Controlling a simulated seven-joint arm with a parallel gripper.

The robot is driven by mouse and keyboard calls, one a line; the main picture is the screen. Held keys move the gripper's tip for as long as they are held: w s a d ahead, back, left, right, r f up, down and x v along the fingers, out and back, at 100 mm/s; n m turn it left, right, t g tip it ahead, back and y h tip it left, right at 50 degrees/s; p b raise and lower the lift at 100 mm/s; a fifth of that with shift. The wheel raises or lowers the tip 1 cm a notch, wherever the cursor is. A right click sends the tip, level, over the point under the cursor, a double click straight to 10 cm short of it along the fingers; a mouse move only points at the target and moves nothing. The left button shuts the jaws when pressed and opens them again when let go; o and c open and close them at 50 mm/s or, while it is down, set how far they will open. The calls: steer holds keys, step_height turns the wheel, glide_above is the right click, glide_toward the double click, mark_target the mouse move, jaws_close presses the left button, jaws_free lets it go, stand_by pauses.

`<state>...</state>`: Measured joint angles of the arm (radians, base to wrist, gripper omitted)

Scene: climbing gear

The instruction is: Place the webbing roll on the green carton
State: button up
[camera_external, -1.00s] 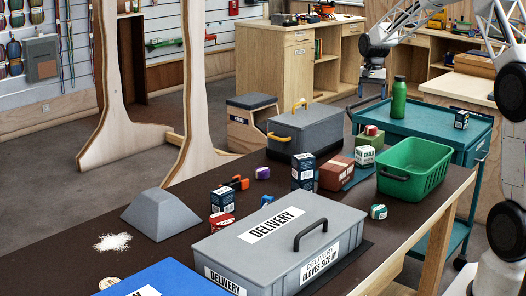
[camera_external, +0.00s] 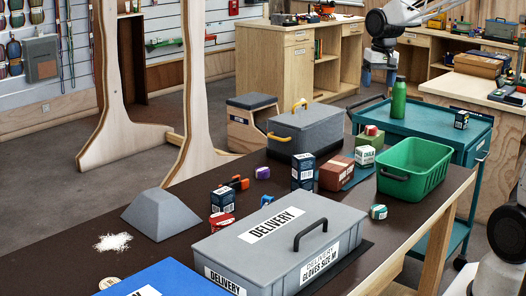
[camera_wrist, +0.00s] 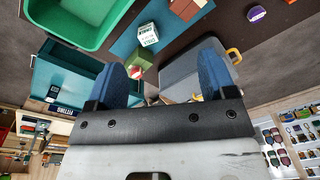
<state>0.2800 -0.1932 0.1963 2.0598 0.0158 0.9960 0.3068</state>
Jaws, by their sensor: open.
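A small green carton (camera_external: 374,140) stands near the far end of the dark table, with a small red piece on its top. It also shows in the wrist view (camera_wrist: 141,60), beyond my fingers. I cannot tell for sure which thing is the webbing roll; a small purple piece (camera_external: 263,173) lies on the table and also shows in the wrist view (camera_wrist: 256,13). A small teal-and-white piece (camera_external: 378,212) lies near the right table edge. My gripper (camera_wrist: 162,82) is open, with nothing between its blue fingertips. It is raised near the table's far end, apart from these things.
A green bin (camera_external: 412,170) stands right of the carton. A white chalk box (camera_external: 364,156), a brown box (camera_external: 336,174) and a grey lidded case (camera_external: 305,131) stand close by. A large grey delivery box (camera_external: 281,243) fills the near table. A teal cart (camera_external: 440,127) holds a green bottle.

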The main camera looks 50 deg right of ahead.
steer(key=s+a+f+n, duration=0.1)
steer(key=s+a+n, duration=0.1)
steer(key=s+a, duration=0.3)
steer(key=s+a+n+t, duration=0.1)
steer(key=s+a, duration=0.4)
steer(key=s, duration=0.7)
steer(key=s+a+f+n, duration=0.1)
steer(key=s+a+n, duration=0.2)
steer(key=s+a, duration=0.2)
steer(key=s, duration=0.3)
steer(key=shift+s+f+n+t, duration=0.3)
